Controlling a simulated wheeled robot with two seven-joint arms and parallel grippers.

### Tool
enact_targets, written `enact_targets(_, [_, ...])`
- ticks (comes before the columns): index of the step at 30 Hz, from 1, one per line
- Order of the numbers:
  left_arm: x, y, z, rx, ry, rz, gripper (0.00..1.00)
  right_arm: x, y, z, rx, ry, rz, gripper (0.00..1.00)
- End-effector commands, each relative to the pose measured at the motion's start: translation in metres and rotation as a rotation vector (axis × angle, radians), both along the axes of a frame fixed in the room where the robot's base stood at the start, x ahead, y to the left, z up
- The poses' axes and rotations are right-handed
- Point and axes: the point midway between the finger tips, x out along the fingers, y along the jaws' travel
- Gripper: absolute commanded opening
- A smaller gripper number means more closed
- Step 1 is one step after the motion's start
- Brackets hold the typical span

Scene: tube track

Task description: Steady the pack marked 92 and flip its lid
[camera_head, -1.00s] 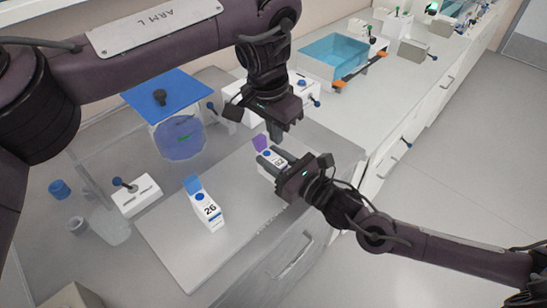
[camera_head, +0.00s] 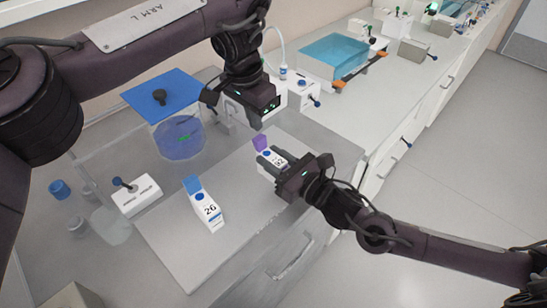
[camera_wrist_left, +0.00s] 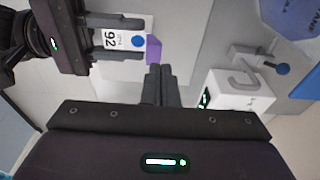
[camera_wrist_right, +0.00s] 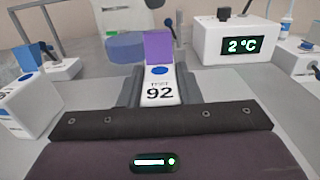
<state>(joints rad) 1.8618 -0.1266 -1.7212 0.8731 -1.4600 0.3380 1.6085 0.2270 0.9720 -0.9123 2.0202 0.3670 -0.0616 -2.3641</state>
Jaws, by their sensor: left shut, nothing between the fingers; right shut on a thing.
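The pack marked 92 (camera_head: 278,158) is a white carton with a blue dot and a purple lid (camera_head: 260,143). My right gripper (camera_head: 270,163) is shut on its sides; the right wrist view shows the number (camera_wrist_right: 160,92) between the fingers. The purple lid (camera_wrist_right: 159,48) stands up at the pack's far end; its exact angle is hard to tell. My left gripper (camera_head: 258,126) is shut and empty, above and behind the lid. In the left wrist view its closed fingertips (camera_wrist_left: 160,72) appear beside the purple lid (camera_wrist_left: 154,50), seemingly apart from it.
A second pack, marked 26 (camera_head: 207,210), with a blue top stands on the grey board (camera_head: 165,235). A display box reading 2 °C (camera_wrist_right: 240,45) stands behind, near a blue-liquid vessel (camera_head: 181,140). A white switch box (camera_head: 137,196) is at the left. The board's front is clear.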

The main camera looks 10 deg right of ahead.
Motion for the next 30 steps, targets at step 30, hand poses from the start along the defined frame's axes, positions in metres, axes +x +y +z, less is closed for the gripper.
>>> enact_targets(30, [0.018, 0.012, -0.009, -0.001, 0.003, -0.001, 0.00, 0.000, 0.000, 0.000, -0.001, 0.001, 0.000, 0.07])
